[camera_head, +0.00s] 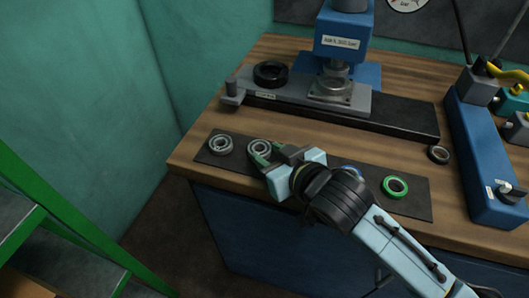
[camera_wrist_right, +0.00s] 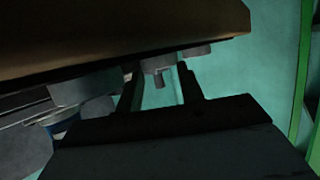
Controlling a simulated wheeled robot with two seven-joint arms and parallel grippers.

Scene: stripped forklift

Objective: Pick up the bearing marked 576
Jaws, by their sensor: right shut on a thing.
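A dark mat (camera_head: 418,208) lies along the bench's front edge with a row of bearings. A grey bearing (camera_head: 220,145) lies at its left end. A second grey bearing (camera_head: 258,146) is at the fingertips of my right gripper (camera_head: 266,155), which is shut on it. I cannot tell whether this bearing touches the mat. A blue ring (camera_head: 350,169) is partly hidden behind my right wrist. A green-rimmed bearing (camera_head: 395,187) lies further right. I cannot read 576 on any of them. In the right wrist view, my gripper's fingers (camera_wrist_right: 162,88) show dark. My left gripper is not in view.
A blue press (camera_head: 342,38) stands behind the mat on the wooden bench (camera_head: 292,118). A black ring (camera_head: 270,74) lies on its grey plate. A small dark ring (camera_head: 438,154) and a blue fixture (camera_head: 480,150) are at the right. A green frame (camera_head: 60,222) stands at the left.

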